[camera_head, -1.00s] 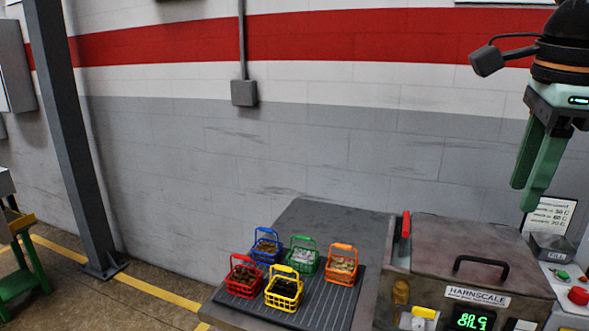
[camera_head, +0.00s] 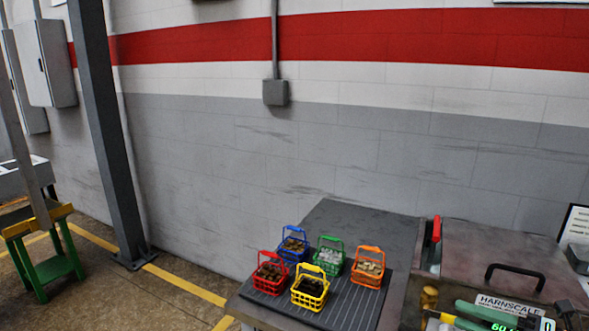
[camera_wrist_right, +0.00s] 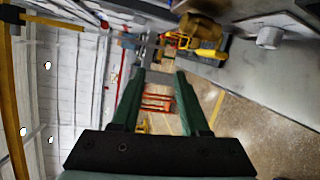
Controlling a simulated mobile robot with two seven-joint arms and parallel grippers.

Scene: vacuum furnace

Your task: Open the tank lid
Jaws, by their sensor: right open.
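The tank (camera_head: 420,297) marked HARNSCALE stands at the lower right in the head view. Its flat brownish-grey lid (camera_head: 480,245) is closed, with a black bar handle (camera_head: 515,272) near its front edge. My right gripper (camera_head: 447,311) is low in front of the tank, its green fingers pointing left and partly covering the front panel and display. It is below the handle in the picture and apart from it. In the right wrist view its fingers (camera_wrist_right: 160,75) are spread with nothing between them. My left gripper is out of view.
Left of the tank, a ribbed dark mat (camera_head: 345,312) carries several small coloured baskets with parts. A red-handled piece (camera_head: 436,229) stands at the lid's left edge. A grey post (camera_head: 105,130) and green-legged stand (camera_head: 50,265) are farther left.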

